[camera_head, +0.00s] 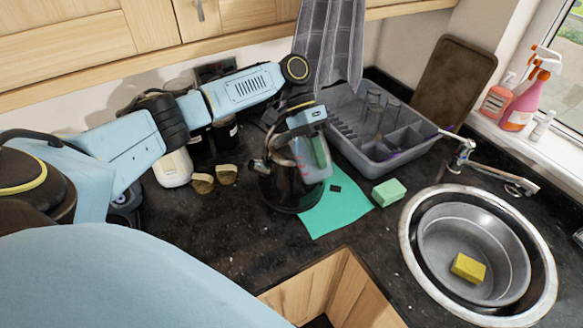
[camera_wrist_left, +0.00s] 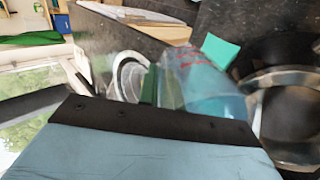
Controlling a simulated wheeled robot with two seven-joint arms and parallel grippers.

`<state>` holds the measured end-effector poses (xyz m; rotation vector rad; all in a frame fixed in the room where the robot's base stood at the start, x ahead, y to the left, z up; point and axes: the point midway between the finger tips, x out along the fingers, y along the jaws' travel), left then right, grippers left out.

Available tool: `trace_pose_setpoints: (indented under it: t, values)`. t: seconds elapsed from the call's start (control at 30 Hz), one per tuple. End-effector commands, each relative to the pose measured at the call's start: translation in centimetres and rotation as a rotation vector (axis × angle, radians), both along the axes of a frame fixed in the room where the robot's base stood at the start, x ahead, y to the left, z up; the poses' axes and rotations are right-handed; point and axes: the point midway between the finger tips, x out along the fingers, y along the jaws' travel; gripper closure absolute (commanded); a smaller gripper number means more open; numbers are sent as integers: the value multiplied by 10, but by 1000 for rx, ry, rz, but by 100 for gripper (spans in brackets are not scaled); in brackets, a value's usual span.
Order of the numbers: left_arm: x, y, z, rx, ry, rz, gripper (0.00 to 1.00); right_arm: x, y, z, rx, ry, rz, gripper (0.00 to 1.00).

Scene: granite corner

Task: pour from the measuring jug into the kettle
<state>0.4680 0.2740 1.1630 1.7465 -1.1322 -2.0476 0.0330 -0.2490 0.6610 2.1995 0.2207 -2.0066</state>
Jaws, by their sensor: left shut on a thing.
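My left gripper (camera_head: 308,128) is shut on the measuring jug (camera_head: 320,160), a clear jug with red marks. It holds the jug at the right side of the kettle (camera_head: 284,190), overlapping it in the head view. The kettle is dark and glossy and stands upright on the worktop. The jug also shows in the left wrist view (camera_wrist_left: 212,88), with the dark kettle (camera_wrist_left: 288,118) beside it at the right. I cannot tell how full the jug is or whether anything flows from it. My right gripper is out of view.
A green cloth (camera_head: 335,212) lies by the kettle, near a green sponge (camera_head: 389,192). A grey dish rack (camera_head: 365,155) with glasses stands behind. The round sink (camera_head: 412,236) with a yellow sponge (camera_head: 468,268) is at right. Jars (camera_head: 225,135) and a white container (camera_head: 173,168) stand at left.

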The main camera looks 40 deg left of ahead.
Motion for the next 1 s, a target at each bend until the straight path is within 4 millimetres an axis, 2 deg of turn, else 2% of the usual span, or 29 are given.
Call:
trace_pose_setpoints:
  t: [1.0]
  values:
    - [1, 2, 3, -66, 29, 0, 100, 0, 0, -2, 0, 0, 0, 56]
